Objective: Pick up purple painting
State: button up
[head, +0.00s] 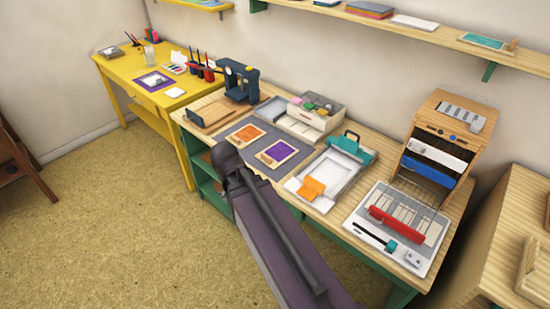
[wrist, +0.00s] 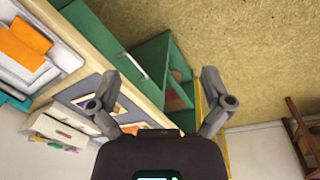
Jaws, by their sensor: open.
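The purple painting (head: 280,152) is a small pale card with a purple square. It lies flat on a grey mat (head: 242,162) on the wooden workbench, to the right of a similar orange painting (head: 246,133). In the wrist view a bit of the purple painting (wrist: 84,101) shows beside my left-hand finger, which partly covers it. My gripper (wrist: 160,82) is open, with its two fingers spread wide and nothing between them. It points past the bench's front edge toward the green shelf and floor. I cannot make out the fingers in the head view.
A white tray with an orange piece (head: 312,188) stands right of the mat. A pale box of colored pads (head: 310,116) and a dark press (head: 238,80) stand behind. A rack (head: 442,135) is at the right. A yellow table (head: 130,72) is at the left.

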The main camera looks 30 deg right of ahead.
jog(key=w+d+f+m+t+h+b, duration=0.1)
jog(key=w+d+f+m+h+b, duration=0.45)
jog(key=w+b, duration=0.3)
jog(key=m+t+h+b, duration=0.3)
jog(key=m+h+b, duration=0.3)
jog(key=m+b, duration=0.2)
send_near(267, 156)
jog(key=shift+w+n+v, duration=0.15)
jog(key=shift+v, duration=0.75)
jog(key=shift+w+n+v, duration=0.1)
jog(key=shift+w+v, duration=0.05)
jog(key=shift+v, duration=0.75)
jog(key=shift+r, duration=0.1)
jog(key=b+x, duration=0.3)
jog(key=x, duration=0.4)
jog(key=shift+d+f, duration=0.2)
jog(key=shift+f, duration=0.05)
jog(key=shift+w+d+f, duration=0.1)
jog(key=shift+w+d, duration=0.05)
jog(key=shift+d, duration=0.35)
